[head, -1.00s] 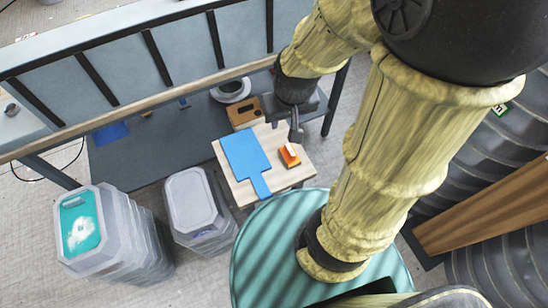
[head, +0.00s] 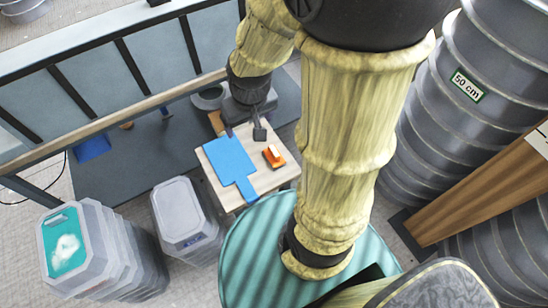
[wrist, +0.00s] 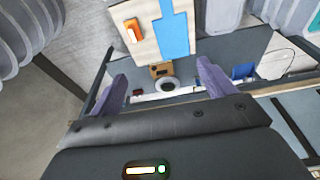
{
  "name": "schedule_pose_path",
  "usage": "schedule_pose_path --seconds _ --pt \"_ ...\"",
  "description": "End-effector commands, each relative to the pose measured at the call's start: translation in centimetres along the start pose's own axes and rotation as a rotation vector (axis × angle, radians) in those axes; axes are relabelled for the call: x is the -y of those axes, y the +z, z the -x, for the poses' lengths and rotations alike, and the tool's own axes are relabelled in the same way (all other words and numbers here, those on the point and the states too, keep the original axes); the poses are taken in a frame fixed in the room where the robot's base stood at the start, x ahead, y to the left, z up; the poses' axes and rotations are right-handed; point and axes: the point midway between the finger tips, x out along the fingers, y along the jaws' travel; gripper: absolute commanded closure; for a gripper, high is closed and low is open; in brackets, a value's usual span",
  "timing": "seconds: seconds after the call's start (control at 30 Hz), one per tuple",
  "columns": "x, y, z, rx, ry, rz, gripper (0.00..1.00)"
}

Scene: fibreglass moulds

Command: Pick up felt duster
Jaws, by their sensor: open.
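The felt duster (head: 274,156) is a small orange block with a white strip on top. It rests on the right part of a small wooden-topped table (head: 262,184), beside a blue paddle-shaped board (head: 231,160). My gripper (head: 245,129) is open and empty above the table's far edge, apart from the duster. In the wrist view the duster (wrist: 133,30) lies near the top, left of the blue board (wrist: 173,30), beyond my spread fingers (wrist: 160,74). The duster is not hidden in either view.
A cardboard-brown box (wrist: 161,70) and a round grey-rimmed item (head: 210,97) lie past the table. Lidded grey bins (head: 182,210) stand at left. A railed bench (head: 120,75) runs behind. Ribbed grey drums (head: 440,130) and a wooden plank (head: 475,200) are at right.

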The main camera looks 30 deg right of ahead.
Motion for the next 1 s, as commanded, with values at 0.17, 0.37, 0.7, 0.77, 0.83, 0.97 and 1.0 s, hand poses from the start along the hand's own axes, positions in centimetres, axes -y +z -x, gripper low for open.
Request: schedule_pose_path --seconds 0.17,0.37,0.7,0.77,0.83,0.97,1.0 --pt "-2.2 -1.9 -7.0 0.053 0.013 0.007 0.18" --pt "-5.5 -4.1 -14.6 0.117 0.015 0.019 0.18" --pt "-11.4 -6.2 -25.8 0.203 -0.008 0.027 0.18" --pt "-11.9 -6.3 -26.4 0.208 -0.01 0.028 0.18" --pt "-12.2 -6.4 -26.7 0.211 -0.012 0.028 0.18" --pt "-12.2 -6.5 -26.5 0.212 -0.013 0.029 0.18" --pt "-12.2 -6.5 -26.5 0.212 -0.013 0.029 0.18"
